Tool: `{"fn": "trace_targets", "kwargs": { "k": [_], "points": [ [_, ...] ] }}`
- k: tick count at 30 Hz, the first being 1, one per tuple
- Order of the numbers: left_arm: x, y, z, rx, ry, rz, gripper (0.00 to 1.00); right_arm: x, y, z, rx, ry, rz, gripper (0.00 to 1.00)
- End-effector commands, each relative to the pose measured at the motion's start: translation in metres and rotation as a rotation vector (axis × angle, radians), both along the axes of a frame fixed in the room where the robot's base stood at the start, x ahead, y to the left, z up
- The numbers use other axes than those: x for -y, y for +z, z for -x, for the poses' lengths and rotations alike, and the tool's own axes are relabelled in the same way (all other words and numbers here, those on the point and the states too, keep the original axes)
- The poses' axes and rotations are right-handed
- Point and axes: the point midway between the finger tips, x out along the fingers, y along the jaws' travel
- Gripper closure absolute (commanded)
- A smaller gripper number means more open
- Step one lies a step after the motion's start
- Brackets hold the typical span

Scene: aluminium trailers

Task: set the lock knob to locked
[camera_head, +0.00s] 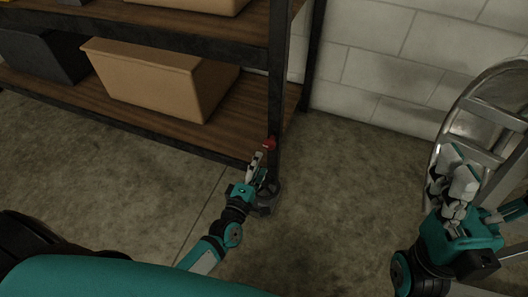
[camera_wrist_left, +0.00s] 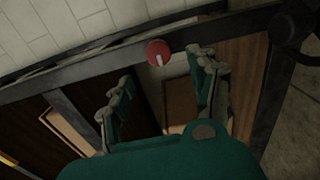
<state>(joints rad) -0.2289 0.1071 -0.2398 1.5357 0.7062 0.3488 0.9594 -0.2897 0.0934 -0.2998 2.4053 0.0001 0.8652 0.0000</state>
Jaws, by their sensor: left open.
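The lock knob (camera_head: 269,143) is a small red knob on the dark post of the shelf, at lower-shelf height. In the left wrist view the knob (camera_wrist_left: 158,52) is a red disc with a pale bar, set on the dark metal frame. My left gripper (camera_head: 258,164) is just below the knob in the head view. In the left wrist view the open, empty fingers of the left gripper (camera_wrist_left: 163,72) stand either side of the knob; I cannot tell whether they touch it. My right gripper (camera_head: 458,168) is at the right, away from the knob; its opening is unclear.
A shelf rack with wooden boards (camera_head: 235,108) holds a cardboard box (camera_head: 150,82) and a dark bin (camera_head: 45,58). A round grey foot (camera_head: 266,197) is by the post. A metal ladder-like frame (camera_head: 480,115) stands at the right. The concrete floor between is clear.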

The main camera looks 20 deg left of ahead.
Motion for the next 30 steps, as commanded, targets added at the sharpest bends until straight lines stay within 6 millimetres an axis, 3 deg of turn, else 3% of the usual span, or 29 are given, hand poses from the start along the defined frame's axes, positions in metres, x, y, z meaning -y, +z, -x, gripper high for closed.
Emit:
{"fn": "trace_targets", "kwargs": {
  "k": [3,9,30],
  "points": [
    [-0.001,0.0,0.019,0.0,0.0,0.0,0.4,0.0,0.0,0.0,0.001,0.0,0.001,0.0],
    [-0.001,0.0,0.032,0.001,0.0,-0.001,0.4,0.0,0.0,0.0,0.001,0.0,0.001,0.0],
    [-0.001,0.0,0.033,0.0,0.0,0.0,0.4,0.0,0.0,0.0,0.001,0.0,0.001,0.0]
  ]
}}
